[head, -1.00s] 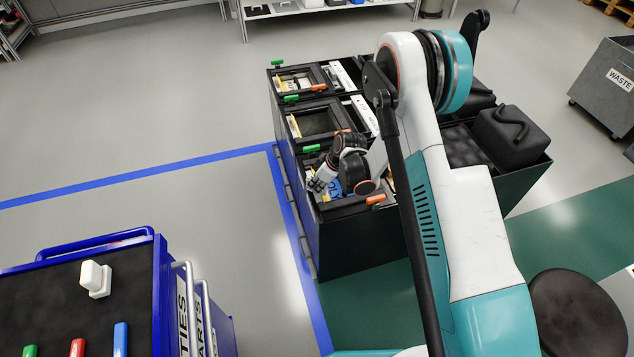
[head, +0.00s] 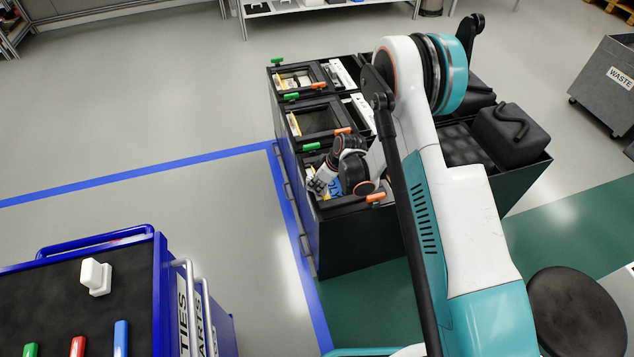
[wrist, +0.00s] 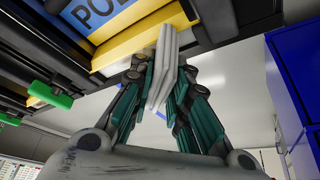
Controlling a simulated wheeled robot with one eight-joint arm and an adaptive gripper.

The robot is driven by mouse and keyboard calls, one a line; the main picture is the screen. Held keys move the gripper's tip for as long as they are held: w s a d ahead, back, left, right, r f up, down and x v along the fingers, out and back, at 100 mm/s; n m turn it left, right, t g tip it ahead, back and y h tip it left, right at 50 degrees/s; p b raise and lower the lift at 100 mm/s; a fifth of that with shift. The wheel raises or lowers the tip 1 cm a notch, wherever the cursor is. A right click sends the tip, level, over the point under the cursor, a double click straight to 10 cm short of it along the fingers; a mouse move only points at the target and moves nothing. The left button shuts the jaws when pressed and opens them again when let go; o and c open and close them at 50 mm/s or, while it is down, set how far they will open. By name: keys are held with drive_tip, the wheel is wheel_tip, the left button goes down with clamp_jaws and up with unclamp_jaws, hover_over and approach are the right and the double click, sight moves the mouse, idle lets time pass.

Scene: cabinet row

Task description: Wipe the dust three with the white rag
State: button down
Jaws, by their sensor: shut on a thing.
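My gripper (wrist: 160,90) is shut on a folded white rag (wrist: 163,65); the rag stands up between the fingers in the wrist view. The rag's top end is close to a yellow edge (wrist: 145,38) below a blue lettered panel (wrist: 88,15); I cannot tell whether they touch. In the head view my gripper (head: 317,185) is at the nearest framed opening of the black cabinet (head: 355,240), beside the blue panel (head: 335,188). I cannot make out the rag in the head view. No dust patch can be made out in either view.
Green tabs (head: 311,147) and orange tabs (head: 375,197) stick out along the cabinet's frames. A black box with a handle (head: 510,135) stands on the cabinet's right. A blue cart (head: 130,330) stands at lower left with a white block (head: 95,277) on it. The floor left is clear.

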drive_tip(key=shift+f, duration=0.2)
drive_tip(key=shift+w, duration=0.1)
drive_tip(key=shift+w+a+r, duration=0.1)
drive_tip(key=shift+w+a, duration=0.1)
drive_tip(key=shift+w, duration=0.45)
drive_tip(key=shift+w+a, duration=0.2)
drive_tip(key=shift+w, duration=0.4)
drive_tip(key=shift+w+a+r, duration=0.1)
drive_tip(key=shift+w+a, duration=0.1)
drive_tip(key=shift+w, duration=0.45)
